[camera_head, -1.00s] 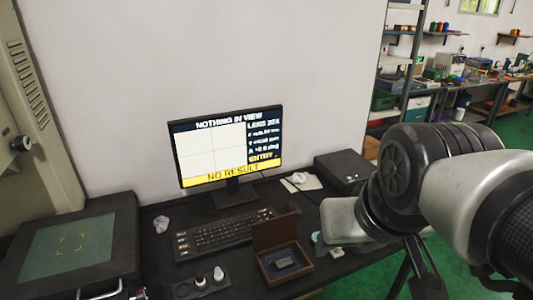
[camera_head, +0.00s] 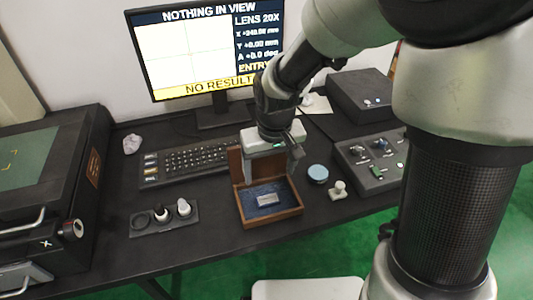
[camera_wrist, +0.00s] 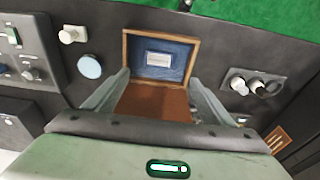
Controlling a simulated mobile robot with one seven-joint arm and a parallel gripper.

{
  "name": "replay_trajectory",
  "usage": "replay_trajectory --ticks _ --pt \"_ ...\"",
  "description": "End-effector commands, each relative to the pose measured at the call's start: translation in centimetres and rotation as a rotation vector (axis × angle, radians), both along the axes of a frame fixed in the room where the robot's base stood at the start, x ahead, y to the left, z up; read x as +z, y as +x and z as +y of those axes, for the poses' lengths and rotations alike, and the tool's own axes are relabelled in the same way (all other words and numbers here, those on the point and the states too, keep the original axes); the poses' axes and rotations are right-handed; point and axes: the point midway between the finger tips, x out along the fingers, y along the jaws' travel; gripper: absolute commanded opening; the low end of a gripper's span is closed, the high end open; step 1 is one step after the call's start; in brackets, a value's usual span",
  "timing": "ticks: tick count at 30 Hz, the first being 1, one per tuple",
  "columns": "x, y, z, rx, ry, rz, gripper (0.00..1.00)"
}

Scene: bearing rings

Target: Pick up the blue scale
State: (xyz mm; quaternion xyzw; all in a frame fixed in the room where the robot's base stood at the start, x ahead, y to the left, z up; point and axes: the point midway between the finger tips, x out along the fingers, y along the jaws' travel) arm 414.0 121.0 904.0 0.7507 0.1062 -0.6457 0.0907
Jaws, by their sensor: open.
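A small pale grey plate with markings, seemingly the scale (camera_head: 268,199), lies flat in the blue-lined tray of an open wooden box (camera_head: 270,220). The blue shows as the lining; I cannot tell any blue on the plate itself. The plate also shows in the wrist view (camera_wrist: 159,58), beyond my fingertips. My gripper (camera_head: 268,178) is open and empty, pointing down over the box near its raised lid (camera_head: 235,163). In the wrist view my gripper (camera_wrist: 161,80) has its fingers spread on either side of the box, apart from the plate.
A light blue disc (camera_head: 318,173) and a small white knob-like piece (camera_head: 338,189) sit right of the box. A black holder (camera_head: 165,219) with small parts is at left. The keyboard (camera_head: 190,163), monitor (camera_head: 205,50) and control box (camera_head: 375,160) stand around it.

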Motion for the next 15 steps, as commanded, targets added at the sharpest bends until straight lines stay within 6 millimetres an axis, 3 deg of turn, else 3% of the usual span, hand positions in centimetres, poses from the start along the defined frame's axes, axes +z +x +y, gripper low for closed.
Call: replay_trajectory --ticks 1,6,10,15 --pt "-1.6 0.0 0.0 0.001 -0.002 0.005 0.77" --pt "-5.3 0.6 0.2 0.001 -0.002 0.005 0.77" --pt "-7.3 0.9 0.2 0.000 -0.002 0.004 0.77" --pt "-8.4 1.2 0.3 0.000 -0.001 0.001 0.77"
